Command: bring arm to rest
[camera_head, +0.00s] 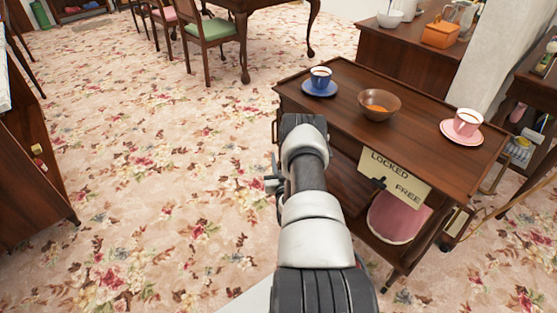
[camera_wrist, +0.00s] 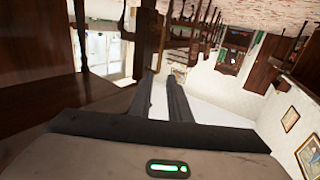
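My arm (camera_head: 315,235) reaches forward from the bottom of the head view, in front of the left end of a wooden trolley (camera_head: 430,110). My gripper is mostly hidden behind the arm in the head view. In the wrist view my gripper (camera_wrist: 161,80) shows two dark fingers with a clear gap between them, and nothing is held there. The wrist view shows the room upside down, with dark wood close at its left.
The trolley carries a blue cup (camera_head: 320,77) on a saucer, a brown bowl (camera_head: 379,104) and a pink cup (camera_head: 467,122) on a saucer. A "LOCKED / FREE" sign (camera_head: 395,177) hangs on its front. Wooden furniture (camera_head: 30,165) stands at left. Carpet (camera_head: 150,170) between is clear.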

